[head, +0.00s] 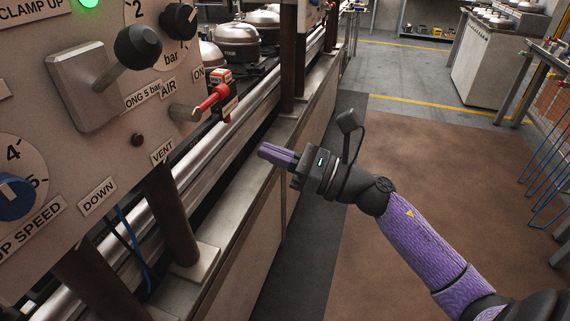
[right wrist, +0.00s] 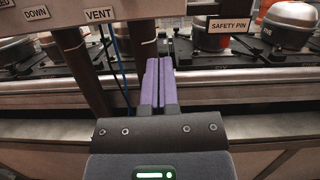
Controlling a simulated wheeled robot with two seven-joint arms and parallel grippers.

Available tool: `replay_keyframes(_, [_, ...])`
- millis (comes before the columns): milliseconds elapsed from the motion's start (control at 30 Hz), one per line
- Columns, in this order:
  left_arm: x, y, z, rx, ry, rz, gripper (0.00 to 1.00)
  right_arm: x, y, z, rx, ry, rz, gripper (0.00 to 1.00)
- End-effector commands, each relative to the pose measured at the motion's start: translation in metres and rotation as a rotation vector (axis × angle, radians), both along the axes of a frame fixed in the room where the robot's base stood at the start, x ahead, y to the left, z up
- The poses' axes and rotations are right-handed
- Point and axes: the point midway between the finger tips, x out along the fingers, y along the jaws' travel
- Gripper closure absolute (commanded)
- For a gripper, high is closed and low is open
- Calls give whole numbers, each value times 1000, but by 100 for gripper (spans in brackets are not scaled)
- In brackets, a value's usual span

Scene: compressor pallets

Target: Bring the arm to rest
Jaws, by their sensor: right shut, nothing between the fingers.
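My right gripper (head: 268,153) is at the middle of the head view, its arm reaching in from the lower right. Its purple fingers are together and empty, pointing left toward the machine's ledge. In the right wrist view the fingers (right wrist: 158,68) lie side by side, shut, in front of the metal rail. They hold nothing. My left gripper is not in view.
A control panel (head: 120,165) with knobs and a lever fills the left. Silver compressors (head: 237,42) stand on the line behind. Open brown floor (head: 400,150) lies at the right, with a white cabinet (head: 490,68) beyond.

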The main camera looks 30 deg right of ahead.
Motion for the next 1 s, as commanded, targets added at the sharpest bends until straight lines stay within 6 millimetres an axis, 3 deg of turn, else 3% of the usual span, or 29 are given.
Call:
replay_keyframes(233, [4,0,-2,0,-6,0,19,-19,-14,-6,0,1,0,100])
replay_keyframes(733, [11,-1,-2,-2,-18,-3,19,-16,-19,-13,47,39,-13,100])
replay_keyframes(767, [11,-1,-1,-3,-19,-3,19,-13,-24,-22,105,86,-28,100])
replay_keyframes(867, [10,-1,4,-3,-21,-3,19,-3,-52,-87,470,377,-142,100])
replay_keyframes(933, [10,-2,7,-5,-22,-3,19,-9,-72,-158,805,626,-272,100])
replay_keyframes(1000, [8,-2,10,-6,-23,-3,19,-31,-83,-230,1117,840,-426,100])
